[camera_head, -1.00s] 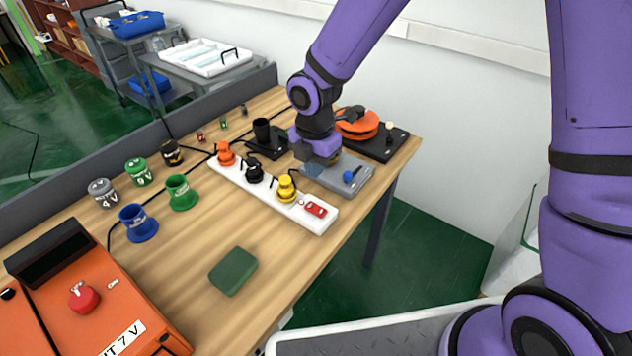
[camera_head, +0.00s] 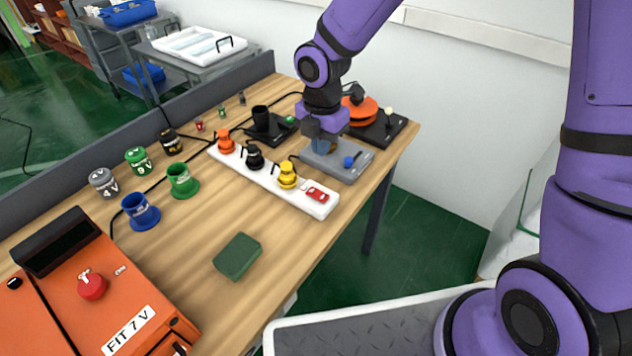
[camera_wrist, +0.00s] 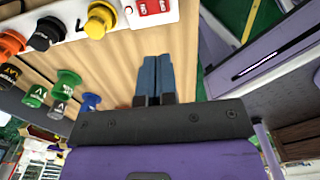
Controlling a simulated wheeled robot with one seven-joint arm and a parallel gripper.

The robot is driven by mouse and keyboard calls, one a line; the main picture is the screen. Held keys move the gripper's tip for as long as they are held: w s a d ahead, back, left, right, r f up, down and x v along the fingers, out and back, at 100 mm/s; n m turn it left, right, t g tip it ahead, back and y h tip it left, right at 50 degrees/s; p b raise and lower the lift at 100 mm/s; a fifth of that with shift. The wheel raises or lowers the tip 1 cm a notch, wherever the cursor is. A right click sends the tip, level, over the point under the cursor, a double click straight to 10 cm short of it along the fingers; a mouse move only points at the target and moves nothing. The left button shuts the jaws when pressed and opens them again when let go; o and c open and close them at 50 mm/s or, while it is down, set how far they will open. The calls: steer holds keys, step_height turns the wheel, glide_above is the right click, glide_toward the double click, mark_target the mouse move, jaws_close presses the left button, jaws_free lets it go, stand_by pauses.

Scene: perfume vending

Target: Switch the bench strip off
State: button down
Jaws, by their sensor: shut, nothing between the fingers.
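The bench strip (camera_head: 298,193) is a white power strip lying on the wooden bench. It carries an orange plug (camera_head: 226,142), a black plug (camera_head: 255,158) and a yellow plug (camera_head: 287,176). Its red switch (camera_head: 317,194) is at the near right end; I cannot tell which way it is set. My gripper (camera_head: 322,147) is behind the strip, apart from it, over the grey device. In the wrist view my gripper's blue fingers (camera_wrist: 153,68) are together and empty, and the red switch (camera_wrist: 155,6) shows at the top edge.
A grey device (camera_head: 345,168) with a blue knob stands beside the strip. An orange round device (camera_head: 361,110) is behind it. The bench front near the switch is clear.

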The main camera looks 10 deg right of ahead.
steer(key=shift+s+d+f, duration=0.1)
stand_by(0.4)
glide_toward(318, 194)
steer(key=f, duration=0.5)
steer(key=s+d+f, duration=0.1)
steer(key=f, duration=0.1)
steer(key=shift+f, duration=0.3)
steer(key=shift+f, duration=0.15)
steer(key=shift+w+a, duration=0.1)
steer(key=shift+a, duration=0.05)
stand_by(0.3)
steer(key=shift+w+a+r, duration=0.35)
steer(key=shift+w+a, duration=0.05)
